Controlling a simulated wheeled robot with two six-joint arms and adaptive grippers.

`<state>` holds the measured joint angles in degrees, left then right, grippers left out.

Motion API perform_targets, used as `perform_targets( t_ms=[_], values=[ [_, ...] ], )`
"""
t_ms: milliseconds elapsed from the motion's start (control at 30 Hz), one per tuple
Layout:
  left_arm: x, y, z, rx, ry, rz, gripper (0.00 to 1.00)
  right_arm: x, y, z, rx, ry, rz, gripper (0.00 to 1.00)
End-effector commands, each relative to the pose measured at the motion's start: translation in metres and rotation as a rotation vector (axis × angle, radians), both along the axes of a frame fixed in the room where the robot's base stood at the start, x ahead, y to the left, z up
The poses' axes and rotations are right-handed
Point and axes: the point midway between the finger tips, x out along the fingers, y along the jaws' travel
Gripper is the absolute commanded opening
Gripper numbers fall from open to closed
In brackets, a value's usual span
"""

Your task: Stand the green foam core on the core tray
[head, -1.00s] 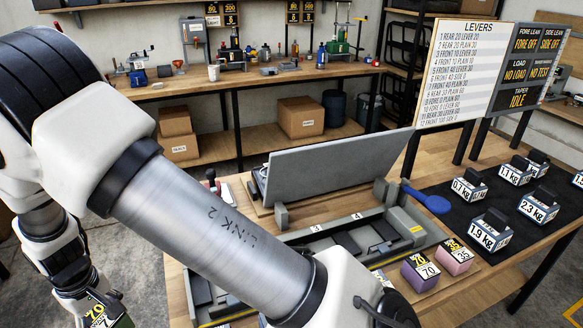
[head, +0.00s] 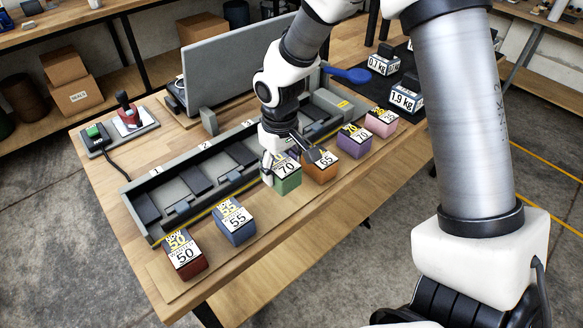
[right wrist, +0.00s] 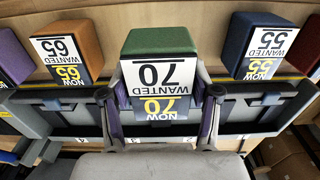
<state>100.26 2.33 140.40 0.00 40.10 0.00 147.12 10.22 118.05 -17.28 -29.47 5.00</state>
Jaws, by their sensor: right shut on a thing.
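The green foam core (head: 288,183), labelled 70, is upright between the fingers of my right gripper (head: 288,155). In the right wrist view the green core (right wrist: 160,42) is gripped at both sides by the two fingers (right wrist: 162,112). It is over the thin tan board, apparently the core tray (head: 215,262), in the gap between the blue 55 core (head: 235,222) and the orange 65 core (head: 320,167). I cannot tell whether its base touches the board. My left gripper is not in view.
A red 50 core (head: 186,256), a purple 70 core (head: 354,141) and a pink 35 core (head: 381,122) stand along the same strip. Behind them lies the grey numbered lever frame (head: 150,232). A switch panel (head: 118,128) is at left, weights (head: 405,95) at right.

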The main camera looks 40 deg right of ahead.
Motion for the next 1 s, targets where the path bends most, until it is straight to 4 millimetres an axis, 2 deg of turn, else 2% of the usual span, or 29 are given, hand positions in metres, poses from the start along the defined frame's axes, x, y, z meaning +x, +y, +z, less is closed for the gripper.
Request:
perform_targets(
  t_ms=[33,333,700,733,767,800,1000],
  values=[
    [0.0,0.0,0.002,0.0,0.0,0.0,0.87,-0.001,0.0,-0.01,0.001,0.004,0.0,0.25],
    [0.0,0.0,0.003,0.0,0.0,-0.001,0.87,-0.001,0.0,-0.056,0.001,0.003,0.0,0.25],
    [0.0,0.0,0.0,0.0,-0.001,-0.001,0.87,0.0,0.0,-0.064,0.001,0.0,-0.001,0.25],
    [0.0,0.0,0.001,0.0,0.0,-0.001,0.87,0.0,0.0,-0.063,0.001,-0.001,-0.001,0.72],
    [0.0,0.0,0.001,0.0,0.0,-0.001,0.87,0.0,0.0,-0.063,0.001,-0.001,-0.001,0.83],
    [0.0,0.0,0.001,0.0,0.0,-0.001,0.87,0.0,0.0,-0.063,0.001,-0.001,-0.001,0.87],
    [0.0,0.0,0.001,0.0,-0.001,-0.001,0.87,0.0,0.0,-0.063,0.001,-0.001,-0.001,0.87]
  ],
)
